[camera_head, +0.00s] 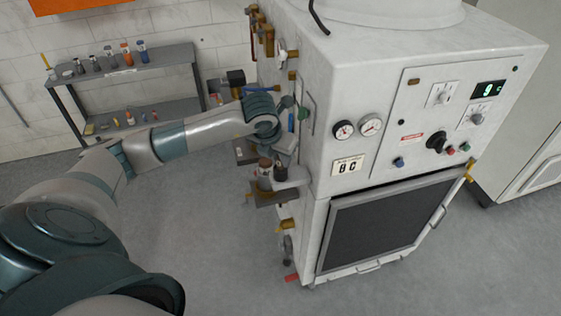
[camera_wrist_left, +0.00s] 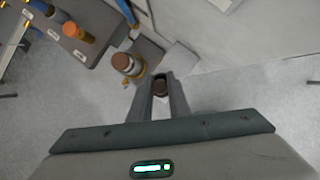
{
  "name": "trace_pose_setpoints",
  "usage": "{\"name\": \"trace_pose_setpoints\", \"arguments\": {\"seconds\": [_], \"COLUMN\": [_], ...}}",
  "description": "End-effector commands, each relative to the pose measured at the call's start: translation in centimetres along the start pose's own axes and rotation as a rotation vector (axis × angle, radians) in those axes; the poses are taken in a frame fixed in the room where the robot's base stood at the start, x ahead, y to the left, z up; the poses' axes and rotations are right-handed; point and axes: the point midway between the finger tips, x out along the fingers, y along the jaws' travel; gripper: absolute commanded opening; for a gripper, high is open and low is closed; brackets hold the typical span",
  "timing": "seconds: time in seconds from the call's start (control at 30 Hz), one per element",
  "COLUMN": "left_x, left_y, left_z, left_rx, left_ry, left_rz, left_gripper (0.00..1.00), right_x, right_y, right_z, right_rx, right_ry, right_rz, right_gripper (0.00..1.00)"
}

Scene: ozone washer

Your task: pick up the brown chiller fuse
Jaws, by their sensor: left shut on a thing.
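The left wrist view shows a dark, brown-topped piece (camera_wrist_left: 160,84), likely the brown chiller fuse, between the two fingers of my left gripper (camera_wrist_left: 160,80). The gripper is shut on it, and the fingers hide its sides. In the head view my left gripper (camera_head: 287,178) is beside the left side of the white washer cabinet (camera_head: 320,100), and a dark piece (camera_head: 280,173) shows at its tips. A second brown-topped cylinder with a pale body (camera_wrist_left: 124,63) stands just left of the fingers. It also shows in the head view (camera_head: 265,166).
A small bracket (camera_head: 272,194) juts from the cabinet below the gripper. Brass valves (camera_head: 264,35) and pipes line the cabinet's left side. An orange-topped cylinder (camera_wrist_left: 76,32) stands on a dark ledge in the wrist view. A grey shelf rack (camera_head: 125,75) holds bottles at the back left.

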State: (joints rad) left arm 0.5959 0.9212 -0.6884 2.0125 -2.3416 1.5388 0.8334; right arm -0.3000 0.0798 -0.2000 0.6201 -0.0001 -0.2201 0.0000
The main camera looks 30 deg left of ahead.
Motion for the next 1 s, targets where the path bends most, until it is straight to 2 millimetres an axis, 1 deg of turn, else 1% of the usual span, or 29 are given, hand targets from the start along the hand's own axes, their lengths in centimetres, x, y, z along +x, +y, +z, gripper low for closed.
{"name": "trace_pose_setpoints", "arguments": {"seconds": [0.17, 0.23, 0.6, 0.7, 0.83, 1.0], "left_x": [-0.9, -1.6, -6.9, -8.0, -8.9, -9.2], "left_y": [0.0, 0.0, 0.0, 0.0, 0.0, 0.0], "left_z": [0.5, 0.8, 3.0, 3.4, 3.7, 3.8], "left_rx": [0.0, 0.001, 0.0, 0.0, 0.0, 0.0], "left_ry": [-0.004, -0.004, -0.005, -0.004, -0.003, 0.0], "left_rz": [0.0, -0.001, 0.0, 0.0, 0.0, 0.0], "left_gripper": [0.0, 0.0, 0.0, 0.0, 0.0, 0.0], "right_x": [0.7, 1.1, 3.4, 3.7, 3.9, 3.9], "right_y": [0.0, 0.0, 0.0, 0.0, 0.0, -0.1], "right_z": [0.1, 0.1, 0.3, 0.3, 0.4, 0.4], "right_rx": [0.0, 0.0, 0.0, 0.0, 0.0, 0.0], "right_ry": [0.0, 0.0, 0.0, 0.0, 0.0, 0.0], "right_rz": [0.0, 0.0, 0.0, 0.0, 0.0, 0.0], "right_gripper": [0.0, 0.0, 0.0, 0.0, 0.0, 0.0]}}
